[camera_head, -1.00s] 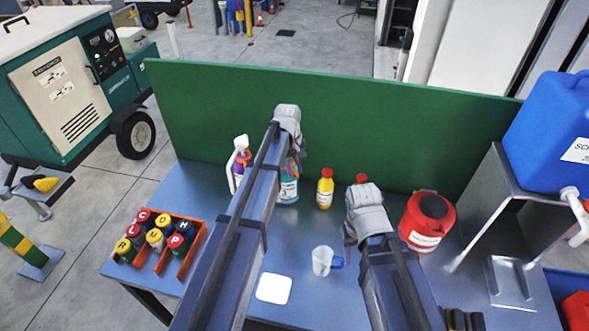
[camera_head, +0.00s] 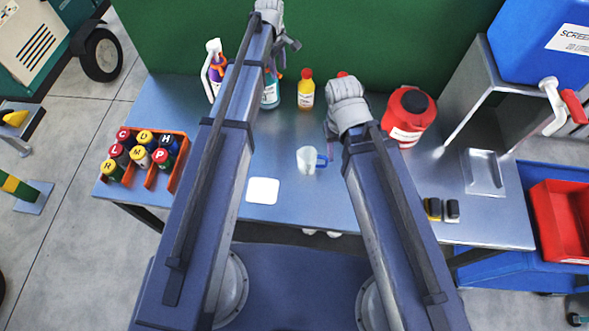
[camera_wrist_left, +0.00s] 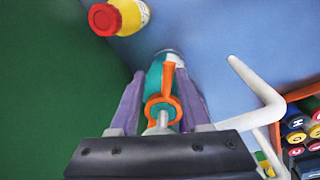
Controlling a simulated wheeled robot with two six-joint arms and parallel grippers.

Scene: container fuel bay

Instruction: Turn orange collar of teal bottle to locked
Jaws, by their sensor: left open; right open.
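The teal bottle (camera_head: 270,94) stands upright at the back of the bench, partly hidden by my left arm. Its orange collar (camera_wrist_left: 162,103) shows in the left wrist view as a ring with a lever pointing up in the picture, around a pale grey stem. My left gripper (camera_head: 285,58) is above the bottle. In the left wrist view its open fingers (camera_wrist_left: 158,100) stand on either side of the bottle and collar; I cannot tell whether they touch. My right gripper (camera_head: 330,128) is open and empty, above the bench behind the measuring jug.
A red can (camera_head: 408,118), a clear jug (camera_head: 307,160), a white pad (camera_head: 262,191) and an orange crate (camera_head: 181,165) share the bench. A green panel (camera_head: 350,40) stands behind.

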